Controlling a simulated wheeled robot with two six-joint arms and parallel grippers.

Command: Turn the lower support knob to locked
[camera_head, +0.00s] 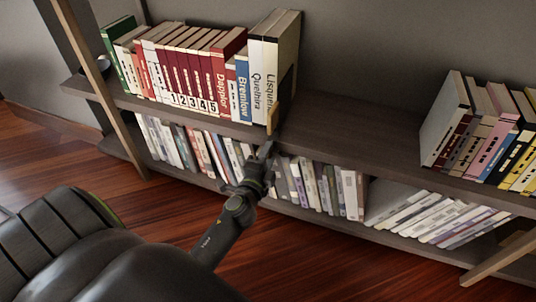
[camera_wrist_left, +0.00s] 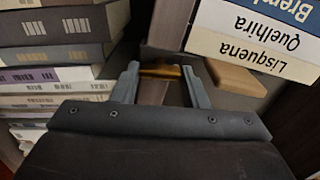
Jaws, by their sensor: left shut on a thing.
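My left gripper (camera_head: 266,152) reaches in from below to the front edge of the upper shelf, just under the wooden end piece (camera_head: 272,119) beside the Lisquena book. In the left wrist view the left gripper (camera_wrist_left: 161,78) is shut on a small golden-brown bar, the lower support knob (camera_wrist_left: 160,71), which spans between its fingers. The wooden end piece (camera_wrist_left: 235,78) shows there just right of the fingers. The knob's full shape and its locked or unlocked mark cannot be made out. My right gripper is not in view.
Upright books (camera_head: 190,70) fill the left of the upper shelf (camera_head: 350,130), with a bare stretch right of them. More books (camera_head: 480,140) stand at the right. The lower shelf holds books (camera_head: 325,188) close behind the left gripper. A slanted wooden post (camera_head: 110,110) stands at the left.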

